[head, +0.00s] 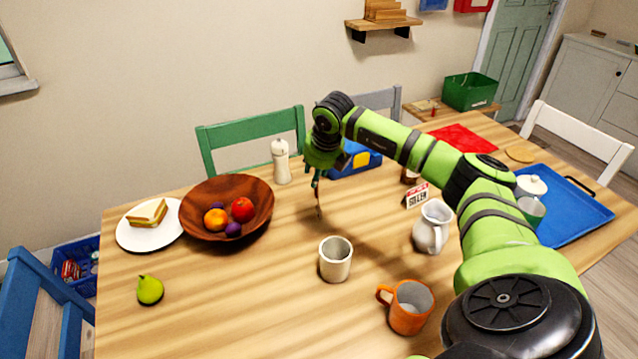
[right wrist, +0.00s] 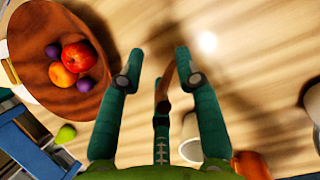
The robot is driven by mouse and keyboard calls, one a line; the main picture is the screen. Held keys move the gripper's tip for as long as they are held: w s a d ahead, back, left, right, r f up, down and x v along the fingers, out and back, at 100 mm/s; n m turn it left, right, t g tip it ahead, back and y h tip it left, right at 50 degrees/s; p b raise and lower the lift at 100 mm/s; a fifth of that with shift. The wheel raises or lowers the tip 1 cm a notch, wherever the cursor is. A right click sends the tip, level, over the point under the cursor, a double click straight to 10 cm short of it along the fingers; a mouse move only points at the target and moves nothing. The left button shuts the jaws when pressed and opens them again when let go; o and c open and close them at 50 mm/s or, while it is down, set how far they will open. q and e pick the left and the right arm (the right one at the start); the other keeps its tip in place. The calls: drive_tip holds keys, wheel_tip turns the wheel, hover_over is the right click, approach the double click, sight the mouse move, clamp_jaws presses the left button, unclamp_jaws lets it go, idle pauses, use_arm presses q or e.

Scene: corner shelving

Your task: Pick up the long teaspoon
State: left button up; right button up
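My right gripper (head: 316,182) is above the middle of the wooden table, pointing down. A thin brownish piece (head: 318,207), which looks like the long teaspoon, hangs almost upright below its fingertips. In the right wrist view, a narrow brown length of it (right wrist: 168,80) shows between the green fingers of my right gripper (right wrist: 160,85), at the tip of the middle finger. The far end of the spoon is hard to make out. My left gripper is in neither view.
A grey cup (head: 335,262) stands in front of the gripper, with an orange mug (head: 407,309) and white jug (head: 433,230) to its right. A wooden fruit bowl (head: 203,233) is left, a pepper mill (head: 280,163) behind. The front left table is mostly clear around a pear (head: 150,290).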

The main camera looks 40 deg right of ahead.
clamp_jaws()
drive_tip(key=shift+r, duration=0.1)
